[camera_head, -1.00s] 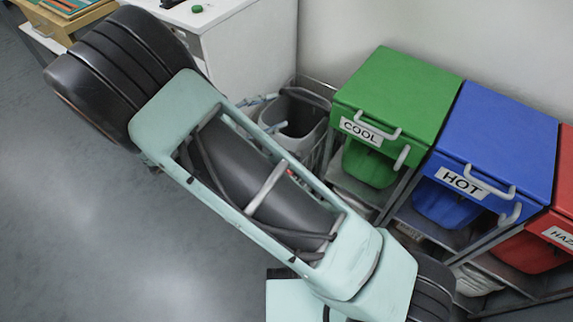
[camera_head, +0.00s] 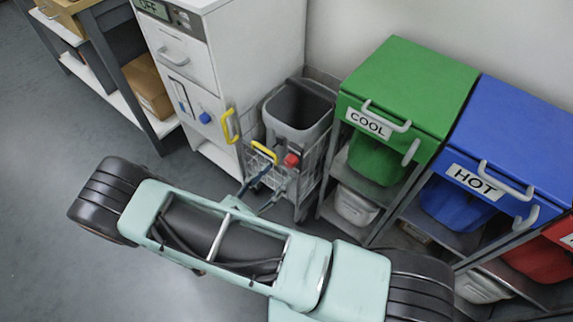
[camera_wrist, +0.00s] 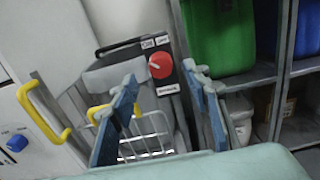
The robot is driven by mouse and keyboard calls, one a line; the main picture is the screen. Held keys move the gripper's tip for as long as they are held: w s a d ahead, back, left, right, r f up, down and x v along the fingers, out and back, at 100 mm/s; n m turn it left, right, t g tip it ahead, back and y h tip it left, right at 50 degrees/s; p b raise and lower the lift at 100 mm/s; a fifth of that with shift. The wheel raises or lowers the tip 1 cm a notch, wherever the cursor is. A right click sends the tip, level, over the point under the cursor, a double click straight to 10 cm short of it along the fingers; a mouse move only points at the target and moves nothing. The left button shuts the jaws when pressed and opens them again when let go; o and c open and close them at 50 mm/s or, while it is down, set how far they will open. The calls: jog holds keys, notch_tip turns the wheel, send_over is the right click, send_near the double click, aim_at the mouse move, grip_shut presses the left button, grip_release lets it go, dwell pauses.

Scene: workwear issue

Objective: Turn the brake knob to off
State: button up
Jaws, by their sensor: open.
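In the head view my gripper (camera_head: 262,192) is at the cart's front, low and left of the knob.
A white cabinet (camera_head: 220,75) with a blue knob (camera_head: 205,118) stands left. Green (camera_head: 410,85) and blue (camera_head: 515,130) bins stand right. Open floor lies left.

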aim_at(287, 164)
jog(key=x, duration=0.5)
jog(key=shift+w+d, duration=0.25)
jog(key=shift+c, duration=0.7)
jog(key=c, duration=1)
